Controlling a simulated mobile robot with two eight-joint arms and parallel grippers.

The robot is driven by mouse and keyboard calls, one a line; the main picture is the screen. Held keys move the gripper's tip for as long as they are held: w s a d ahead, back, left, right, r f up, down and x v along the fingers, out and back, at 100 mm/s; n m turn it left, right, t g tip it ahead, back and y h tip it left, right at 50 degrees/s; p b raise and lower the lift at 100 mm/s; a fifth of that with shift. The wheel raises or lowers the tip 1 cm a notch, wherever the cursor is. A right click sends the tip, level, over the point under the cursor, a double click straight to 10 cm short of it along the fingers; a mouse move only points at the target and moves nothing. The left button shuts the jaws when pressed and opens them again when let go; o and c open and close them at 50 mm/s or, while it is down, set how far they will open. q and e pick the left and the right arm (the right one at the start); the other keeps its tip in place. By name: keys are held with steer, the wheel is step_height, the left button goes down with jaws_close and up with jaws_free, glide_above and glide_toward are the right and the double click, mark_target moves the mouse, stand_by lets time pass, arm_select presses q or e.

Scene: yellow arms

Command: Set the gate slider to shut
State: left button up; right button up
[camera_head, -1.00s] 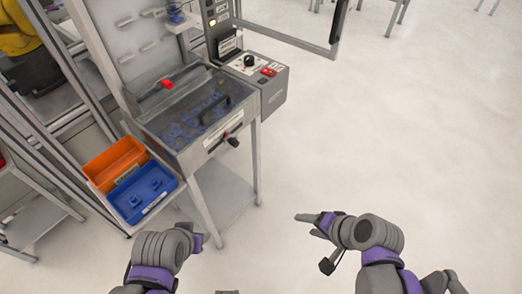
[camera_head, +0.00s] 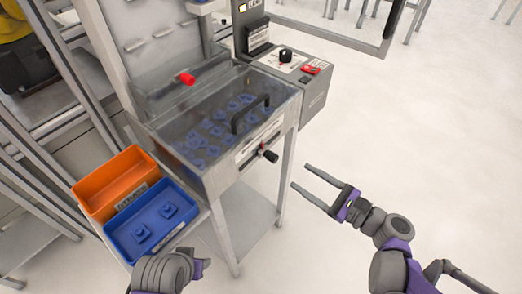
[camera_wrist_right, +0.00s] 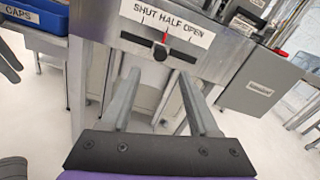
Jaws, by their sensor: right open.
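The gate slider (camera_head: 267,155) is a black knob on a dark horizontal track on the front of the clear-lidded bin. In the right wrist view the slider knob (camera_wrist_right: 160,51) sits near the track's middle, with its red pointer under HALF on the label (camera_wrist_right: 166,22) reading SHUT HALF OPEN. My right gripper (camera_head: 300,176) is open and empty, to the right of the slider and apart from it. In the right wrist view the open fingers (camera_wrist_right: 159,76) point toward the slider. My left arm shows at the bottom of the head view; its fingers cannot be made out.
An orange bin (camera_head: 112,184) and a blue bin (camera_head: 153,222) stand left of the machine. A black handle (camera_head: 250,114) is on the clear lid. A grey box with a knob and red switch (camera_head: 300,80) is at the right. Open floor lies right of the machine.

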mark_target(277, 160)
steer(key=b+x, duration=0.1)
steer(key=x, duration=0.9)
steer(key=shift+w+a, duration=0.2)
steer(key=shift+a, duration=0.1)
jaws_close()
